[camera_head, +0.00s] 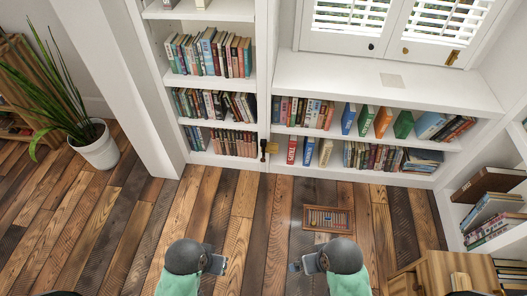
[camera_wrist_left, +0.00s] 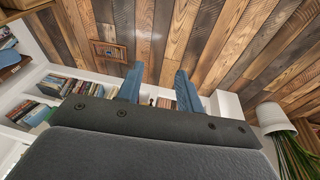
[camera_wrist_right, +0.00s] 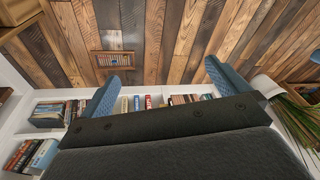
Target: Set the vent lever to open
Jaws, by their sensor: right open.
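A floor vent (camera_head: 328,219) with a wooden frame and a slatted grille lies flat in the plank floor, in front of the bookshelf. It also shows in the left wrist view (camera_wrist_left: 108,51) and the right wrist view (camera_wrist_right: 114,60), where a small bluish spot sits in the grille. The lever and its setting are too small to make out. My left gripper (camera_head: 222,264) is open and empty, to the left of and nearer than the vent. My right gripper (camera_head: 293,266) is open and empty, on the near side of the vent, slightly left of it. Neither touches it.
White bookshelves (camera_head: 387,89) full of books stand behind the vent. A small wooden cabinet (camera_head: 455,272) stands at the lower right. A potted plant (camera_head: 98,147) stands at the left. The floor around the vent is clear.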

